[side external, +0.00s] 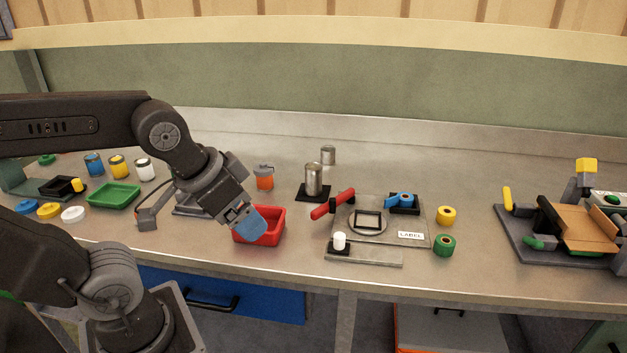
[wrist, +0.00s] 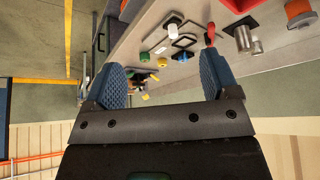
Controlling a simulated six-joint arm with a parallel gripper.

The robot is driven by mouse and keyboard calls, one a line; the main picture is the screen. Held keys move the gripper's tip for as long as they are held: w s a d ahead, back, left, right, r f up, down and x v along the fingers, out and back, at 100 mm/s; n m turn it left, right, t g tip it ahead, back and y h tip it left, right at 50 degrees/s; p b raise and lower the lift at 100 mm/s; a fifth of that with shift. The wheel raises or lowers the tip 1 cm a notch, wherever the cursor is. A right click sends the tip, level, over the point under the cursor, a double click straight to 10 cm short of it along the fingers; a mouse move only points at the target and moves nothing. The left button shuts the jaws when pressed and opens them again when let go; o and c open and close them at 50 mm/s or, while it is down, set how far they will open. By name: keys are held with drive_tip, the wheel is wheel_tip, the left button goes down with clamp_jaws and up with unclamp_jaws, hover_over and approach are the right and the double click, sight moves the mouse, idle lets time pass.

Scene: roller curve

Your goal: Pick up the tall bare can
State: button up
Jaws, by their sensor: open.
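The tall bare can (side external: 313,181) is a plain metal cylinder standing upright on a small black pad, right of the middle of the bench. It also shows in the wrist view (wrist: 243,40), at the upper right, outside the fingers. A shorter bare can (side external: 328,155) stands behind it, directly on the bench; the wrist view shows it too (wrist: 257,47). My gripper (side external: 250,228) has blue finger pads and appears in front of the red bin, left of the tall can and apart from it. In the wrist view my gripper (wrist: 161,82) is open with nothing between its fingers.
The red bin (side external: 274,232) and an orange grey-topped container (side external: 264,177) stand left of the tall can. A fixture plate with a red handle (side external: 333,204) lies at its front right. Bare bench lies behind the cans. A brown-topped fixture (side external: 580,225) stands far right.

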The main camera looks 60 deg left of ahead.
drive_tip(key=w+a+r+n+y, duration=0.1)
drive_tip(key=w+a+r+n, duration=0.15)
drive_tip(key=w, duration=0.25)
drive_tip(key=w+a+r+n, duration=0.1)
drive_tip(key=w+a, duration=0.2)
drive_tip(key=w, duration=0.3)
drive_tip(key=n+g+y, duration=0.2)
drive_tip(key=n, duration=0.4)
approach(314, 166)
drive_tip(key=shift+m, duration=0.25)
drive_tip(key=x, duration=0.6)
drive_tip(key=shift+a+f, duration=0.15)
drive_tip(key=shift+f, duration=0.05)
drive_tip(key=shift+x, duration=2.95)
drive_tip(key=c, duration=1.1)
